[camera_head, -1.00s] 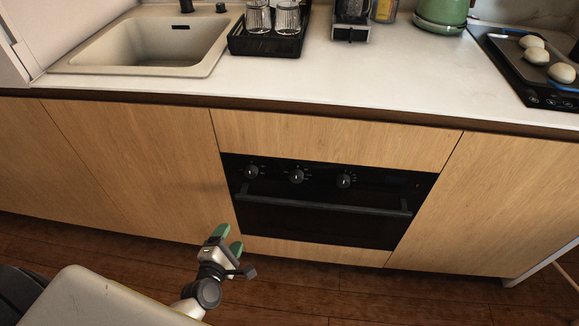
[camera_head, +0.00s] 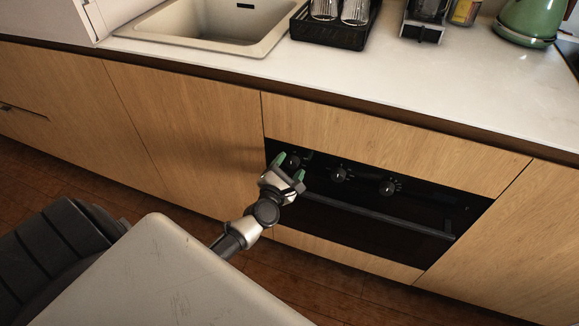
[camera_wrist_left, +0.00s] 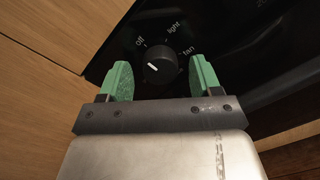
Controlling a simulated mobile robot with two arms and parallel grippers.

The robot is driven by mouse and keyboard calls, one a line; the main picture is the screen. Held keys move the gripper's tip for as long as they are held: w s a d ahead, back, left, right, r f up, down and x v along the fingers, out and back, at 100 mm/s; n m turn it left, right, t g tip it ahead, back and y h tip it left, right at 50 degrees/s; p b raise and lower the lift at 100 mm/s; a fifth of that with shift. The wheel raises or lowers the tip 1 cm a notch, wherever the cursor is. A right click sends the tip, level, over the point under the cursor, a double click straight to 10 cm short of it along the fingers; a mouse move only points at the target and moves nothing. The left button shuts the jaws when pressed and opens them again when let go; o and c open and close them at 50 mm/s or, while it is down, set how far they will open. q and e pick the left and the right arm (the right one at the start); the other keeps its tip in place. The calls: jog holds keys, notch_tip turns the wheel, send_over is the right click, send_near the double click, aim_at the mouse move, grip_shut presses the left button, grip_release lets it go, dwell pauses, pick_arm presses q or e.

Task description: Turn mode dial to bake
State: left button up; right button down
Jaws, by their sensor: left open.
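The black oven (camera_head: 380,215) is set in the wooden cabinet front and has three round dials. My left gripper (camera_head: 289,168) is at the leftmost dial (camera_head: 294,160), partly covering it in the head view. In the left wrist view, this dial (camera_wrist_left: 159,65) has the words "off", "light" and one that reads like "fan" around it. A short white mark shows on its face, slanting up toward the "off" side. The green fingers of my open left gripper (camera_wrist_left: 162,76) stand on either side of the dial, with gaps. A "bake" label is not readable. My right gripper is not in view.
The middle dial (camera_head: 339,174) and right dial (camera_head: 388,187) are to the right. The oven handle bar (camera_head: 380,216) runs below the dials. The countertop (camera_head: 420,95) overhangs above, with a sink and black rack (camera_head: 325,36).

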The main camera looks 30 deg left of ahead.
pick_arm(q)
jog(key=shift+w, duration=0.2)
jog(key=shift+c, duration=0.3)
jog(key=c, duration=0.9)
jog(key=shift+o, duration=0.2)
